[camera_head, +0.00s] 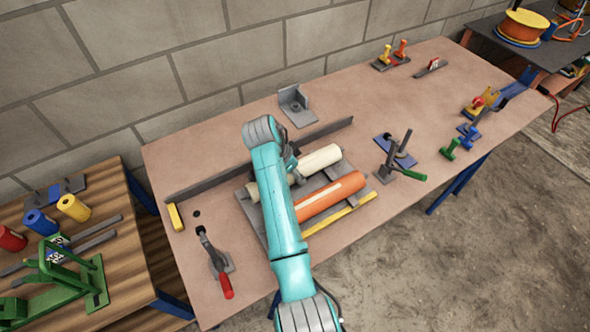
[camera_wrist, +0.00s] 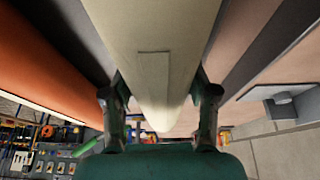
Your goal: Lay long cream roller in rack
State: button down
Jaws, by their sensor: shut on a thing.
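The long cream roller (camera_head: 322,158) lies level over the back part of the grey rack (camera_head: 252,214), roughly parallel to the orange roller. My arm hides its middle, and its left end shows past the arm. I cannot tell whether it rests on the rack or hangs just above it. My gripper (camera_wrist: 160,108) is shut on the cream roller, a finger on each side; the cream roller also fills the middle of the wrist view (camera_wrist: 152,55). In the head view my arm mostly hides the gripper. The orange roller (camera_head: 330,196) lies in the front part of the rack.
A long grey bar (camera_head: 220,175) runs behind the rack, with a grey angle bracket (camera_head: 296,106) beyond it. A yellow strip (camera_head: 340,214) lies along the front. A red-handled clamp (camera_head: 217,262) stands left, a green-handled clamp (camera_head: 396,165) right.

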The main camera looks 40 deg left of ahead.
jog(key=shift+c, duration=1.2)
grip_release()
jog(key=shift+f, duration=0.15)
jog(key=v, duration=1.2)
